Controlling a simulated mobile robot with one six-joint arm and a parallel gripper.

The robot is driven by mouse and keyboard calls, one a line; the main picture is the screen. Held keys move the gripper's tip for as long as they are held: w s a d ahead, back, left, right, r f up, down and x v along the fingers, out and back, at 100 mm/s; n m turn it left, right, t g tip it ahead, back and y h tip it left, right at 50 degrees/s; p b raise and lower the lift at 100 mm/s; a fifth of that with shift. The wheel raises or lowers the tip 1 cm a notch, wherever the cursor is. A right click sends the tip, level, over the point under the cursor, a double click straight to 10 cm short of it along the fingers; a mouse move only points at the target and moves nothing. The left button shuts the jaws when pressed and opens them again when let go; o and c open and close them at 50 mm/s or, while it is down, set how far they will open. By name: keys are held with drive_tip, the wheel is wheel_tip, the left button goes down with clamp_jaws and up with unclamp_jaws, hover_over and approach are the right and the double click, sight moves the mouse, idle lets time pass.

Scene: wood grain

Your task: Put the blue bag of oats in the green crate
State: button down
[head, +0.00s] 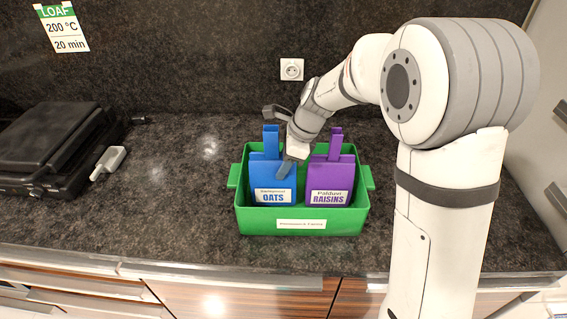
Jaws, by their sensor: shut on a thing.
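The blue bag of oats (265,178) stands upright in the left half of the green crate (258,222), with its OATS label facing me. Its lower edge is hidden behind the crate's front wall. My gripper (287,166) reaches down from the upper right and is shut on the blue bag at its upper right side. A purple bag of raisins (340,175) stands upright in the right half of the crate, beside the blue bag. The crate's floor is hidden.
A black appliance (50,140) like a grill sits at the far left, with a grey-white handle (108,162). A wall socket (291,69) and a LOAF note (61,27) are on the back wall. The dark counter left of the crate is clear.

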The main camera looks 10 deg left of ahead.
drive_tip(key=shift+f, duration=0.25)
drive_tip(key=c, duration=0.8)
unclamp_jaws()
drive_tip(key=v, duration=1.2)
drive_tip(key=s+d+f+n+t+h, duration=0.1)
drive_tip(key=s+d+n, duration=0.4)
drive_tip(key=s, duration=0.2)
drive_tip(key=s+d+f+n+t+h, duration=0.1)
drive_tip(key=s+d+n+h, duration=0.1)
drive_tip(key=s+d+n, duration=0.4)
drive_tip(key=s+d+f+n+t+h, duration=0.1)
drive_tip(key=s+d+n, duration=0.4)
drive_tip(key=s, duration=0.4)
drive_tip(key=shift+d+f+n+t+b, duration=0.1)
drive_tip(key=shift+d+n+t+b, duration=0.25)
drive_tip(key=shift+d, duration=0.4)
